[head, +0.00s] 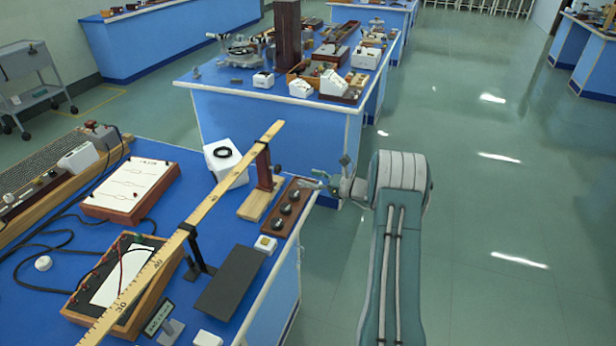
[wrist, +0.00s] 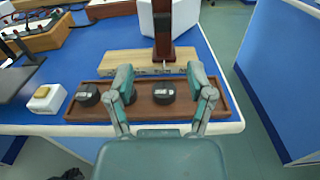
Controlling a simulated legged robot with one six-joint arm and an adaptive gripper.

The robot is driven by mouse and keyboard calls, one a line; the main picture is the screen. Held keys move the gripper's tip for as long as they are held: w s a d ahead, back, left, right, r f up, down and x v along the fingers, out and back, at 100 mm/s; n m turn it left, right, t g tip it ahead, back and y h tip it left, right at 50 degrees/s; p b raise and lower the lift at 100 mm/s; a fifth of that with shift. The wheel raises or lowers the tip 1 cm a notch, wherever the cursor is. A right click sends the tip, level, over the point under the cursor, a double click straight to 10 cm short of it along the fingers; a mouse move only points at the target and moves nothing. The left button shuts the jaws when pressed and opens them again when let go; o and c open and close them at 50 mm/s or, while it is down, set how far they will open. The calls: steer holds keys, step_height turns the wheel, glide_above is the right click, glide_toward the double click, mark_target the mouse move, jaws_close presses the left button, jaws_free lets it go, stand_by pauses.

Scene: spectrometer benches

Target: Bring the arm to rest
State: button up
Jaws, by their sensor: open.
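My arm reaches forward from the lower right in the head view, past the right edge of the blue bench (head: 230,205). My gripper (head: 325,184) is at that edge, beside a brown wooden tray (head: 276,225) with several dark round weights. In the wrist view my gripper (wrist: 160,78) is open, its two fingers apart over the wooden tray (wrist: 145,113). Nothing is held. I cannot tell whether a fingertip touches the tray or a weight.
A wooden stand (head: 262,190) with a red-brown post stands behind the tray. A long ruler (head: 185,228) crosses the bench. A small white block (head: 265,244) is near the tray. A second bench (head: 270,115) stands behind. Open green floor (head: 500,230) lies to the right.

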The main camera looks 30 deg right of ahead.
steer(key=s+a+r+n+g, duration=0.3)
steer(key=s+a+r+n, duration=0.15)
steer(key=a, duration=0.25)
steer(key=s+a+r+n+g+h, duration=0.1)
steer(key=s+a+r+n+g, duration=0.25)
steer(key=a+r, duration=0.35)
steer(key=s+a+r+n+g, duration=0.3)
steer(key=a+r+n, duration=0.15)
steer(key=a, duration=0.35)
steer(key=s+a+r+n+h, duration=0.1)
steer(key=s+a+n+h, duration=0.1)
steer(key=s+n+h, duration=0.3)
steer(key=s+a+r+n+h, duration=0.2)
steer(key=s+n+h, duration=0.3)
steer(key=s+n, duration=0.6)
steer(key=s+a+t, duration=0.1)
steer(key=s, duration=0.7)
steer(key=shift+s+r, duration=0.2)
steer(key=shift+r, duration=0.1)
